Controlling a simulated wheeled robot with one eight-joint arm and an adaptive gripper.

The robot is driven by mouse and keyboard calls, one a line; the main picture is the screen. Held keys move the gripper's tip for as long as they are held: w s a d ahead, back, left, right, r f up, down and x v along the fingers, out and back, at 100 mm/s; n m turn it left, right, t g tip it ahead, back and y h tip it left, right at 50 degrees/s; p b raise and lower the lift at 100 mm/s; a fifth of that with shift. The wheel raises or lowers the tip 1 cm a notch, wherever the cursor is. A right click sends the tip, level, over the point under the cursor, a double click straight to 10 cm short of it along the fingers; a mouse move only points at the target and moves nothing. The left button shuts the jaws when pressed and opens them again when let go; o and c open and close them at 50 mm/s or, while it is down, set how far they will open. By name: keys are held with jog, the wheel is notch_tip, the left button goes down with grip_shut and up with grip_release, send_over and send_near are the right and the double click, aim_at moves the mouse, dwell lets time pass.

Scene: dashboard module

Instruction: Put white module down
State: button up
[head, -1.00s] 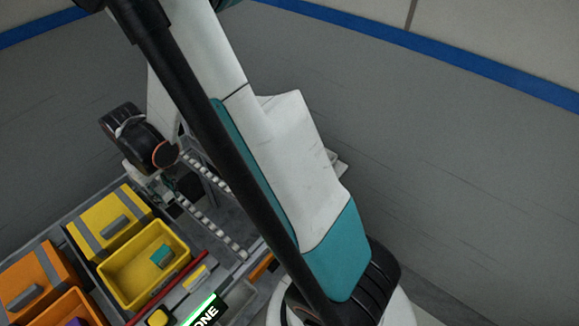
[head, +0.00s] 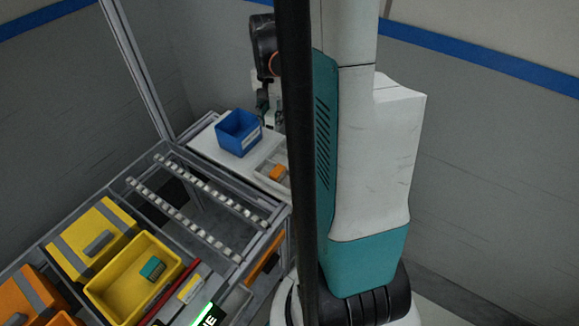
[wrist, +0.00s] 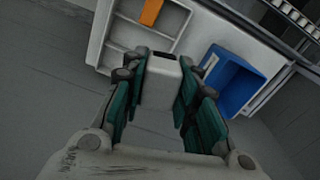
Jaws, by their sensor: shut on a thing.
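In the wrist view, my gripper (wrist: 160,92) is shut on the white module (wrist: 158,85), a white block with a dark slot in its top end, held between the teal finger pads. Below it are a white divided tray (wrist: 128,37) with an orange block (wrist: 151,12) in it, and a blue bin (wrist: 233,82) on the right. In the head view my gripper (head: 268,110) is beside and behind the blue bin (head: 239,132), partly hidden by a black column. The module cannot be made out there. The gap between module and tray is unclear.
A roller rack (head: 190,200) lies in front of the white surface (head: 205,144). A metal post (head: 138,70) rises at the rack's back left.

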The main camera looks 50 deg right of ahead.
aim_at(289, 166)
jog(key=s+d+m, duration=0.2)
jog(key=s+d, duration=0.1)
jog(key=d, duration=0.1)
jog(key=f+b, duration=0.2)
jog(key=f, duration=0.4)
jog(key=f+b, duration=0.3)
jog(key=f, duration=0.3)
jog(key=f+b, duration=0.2)
jog(key=f, duration=0.4)
jog(key=shift+s+a+f+b, duration=0.15)
jog(key=shift+a+f+b, duration=0.15)
jog(key=shift+f, duration=0.05)
jog(key=shift+f, duration=0.2)
jog(key=o, duration=1.1)
jog(key=shift+c, duration=0.2)
jog(key=shift+r, duration=0.2)
notch_tip(289, 166, up, 12)
jog(key=p, duration=0.4)
